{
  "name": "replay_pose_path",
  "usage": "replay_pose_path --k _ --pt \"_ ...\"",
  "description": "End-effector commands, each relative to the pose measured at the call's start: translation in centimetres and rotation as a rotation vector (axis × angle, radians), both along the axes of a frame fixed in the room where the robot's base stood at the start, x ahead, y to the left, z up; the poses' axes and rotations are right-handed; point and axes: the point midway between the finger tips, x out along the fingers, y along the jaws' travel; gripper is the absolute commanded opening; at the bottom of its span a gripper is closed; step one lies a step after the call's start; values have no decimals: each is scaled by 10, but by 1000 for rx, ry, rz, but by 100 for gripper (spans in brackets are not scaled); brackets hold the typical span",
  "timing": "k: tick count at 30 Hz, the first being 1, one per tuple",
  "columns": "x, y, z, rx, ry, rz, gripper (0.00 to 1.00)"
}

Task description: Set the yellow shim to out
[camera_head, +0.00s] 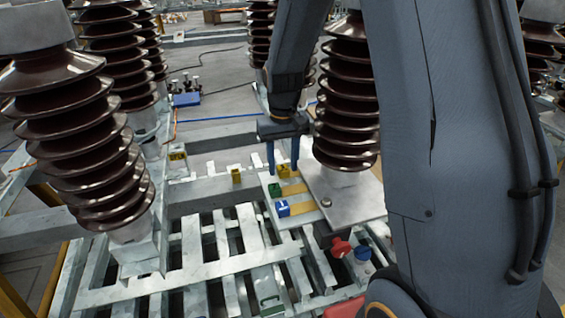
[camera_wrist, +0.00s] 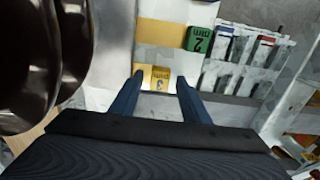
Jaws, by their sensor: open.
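The yellow shim (camera_head: 285,171) has a block-shaped handle and sits at the far end of a row of shims on a light plate beside a brown insulator. In the wrist view its yellow face (camera_wrist: 155,79) carries a dark "3". My gripper (camera_head: 283,168) is open, pointing down at the yellow shim. In the wrist view my fingertips (camera_wrist: 160,80) lie on either side of the yellow face, with no clear grip on it. Whether they touch it cannot be told.
A green shim (camera_head: 273,188), marked "2" in the wrist view (camera_wrist: 198,39), and a blue shim (camera_head: 282,208) are close by. The brown insulator (camera_head: 346,110) stands just right of my gripper. A red knob (camera_head: 340,247) and a blue knob (camera_head: 362,253) are nearer the front.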

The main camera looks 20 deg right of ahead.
Motion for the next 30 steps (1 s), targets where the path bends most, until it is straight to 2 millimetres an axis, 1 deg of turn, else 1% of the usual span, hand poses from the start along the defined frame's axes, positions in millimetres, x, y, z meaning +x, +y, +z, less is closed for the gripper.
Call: replay_pose_path --k 5,6,8,12,13,14,20,23,27,30 --pt "0 0 0 0 0 0 42" --pt "0 0 0 0 0 0 40" --pt "0 0 0 0 0 0 30" --pt "0 0 0 0 0 0 7" --pt "0 0 0 0 0 0 2" --pt "0 0 0 0 0 0 0" --pt "0 3 0 0 0 1 0" --pt "0 15 0 0 0 4 0" --pt "0 39 0 0 0 4 0" --pt "0 49 0 0 0 2 0"
